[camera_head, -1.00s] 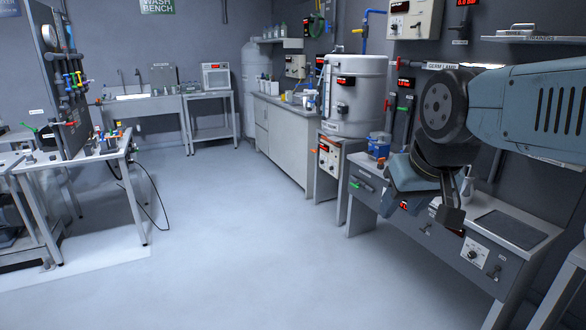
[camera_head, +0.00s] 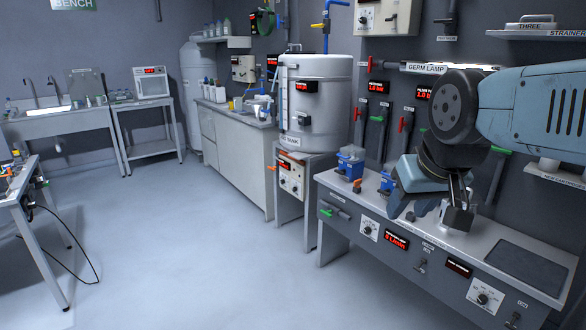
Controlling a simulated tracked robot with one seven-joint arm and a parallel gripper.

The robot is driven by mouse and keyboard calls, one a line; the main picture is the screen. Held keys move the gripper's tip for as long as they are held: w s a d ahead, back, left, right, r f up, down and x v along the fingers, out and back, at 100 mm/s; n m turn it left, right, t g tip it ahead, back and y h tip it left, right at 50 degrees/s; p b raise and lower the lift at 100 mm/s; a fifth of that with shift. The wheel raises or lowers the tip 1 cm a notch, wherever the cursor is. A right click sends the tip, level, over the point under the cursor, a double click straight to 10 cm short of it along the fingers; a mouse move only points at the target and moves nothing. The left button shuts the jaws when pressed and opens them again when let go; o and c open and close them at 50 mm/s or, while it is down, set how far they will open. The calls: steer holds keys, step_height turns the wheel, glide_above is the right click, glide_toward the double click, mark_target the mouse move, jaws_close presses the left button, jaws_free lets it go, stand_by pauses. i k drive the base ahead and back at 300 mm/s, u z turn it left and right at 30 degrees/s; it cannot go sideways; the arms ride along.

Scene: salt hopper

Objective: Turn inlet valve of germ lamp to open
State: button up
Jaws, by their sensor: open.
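The germ lamp (camera_head: 425,67) is a white horizontal tube with a name label, on the back wall at the upper right. A red valve handle (camera_head: 369,65) stands upright at its left end. I cannot read which label belongs to that valve. My gripper (camera_head: 432,208) is open and empty. It points down above the bench, below and to the right of the red handle, well apart from it.
The grey bench (camera_head: 345,222) with dials and displays lies below my gripper. A steel tank (camera_head: 318,100) stands left of the lamp. Pipes with red and green handles (camera_head: 402,124) hang below the lamp. The floor (camera_head: 210,260) in front is clear.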

mark_target(371, 64)
steer(key=z, duration=0.25)
steer(key=i, duration=1.6)
steer(key=z, duration=1.1)
steer(key=i, duration=0.1)
steer(key=u, duration=2.7)
steer(key=k, duration=0.95)
steer(key=z, duration=1.05)
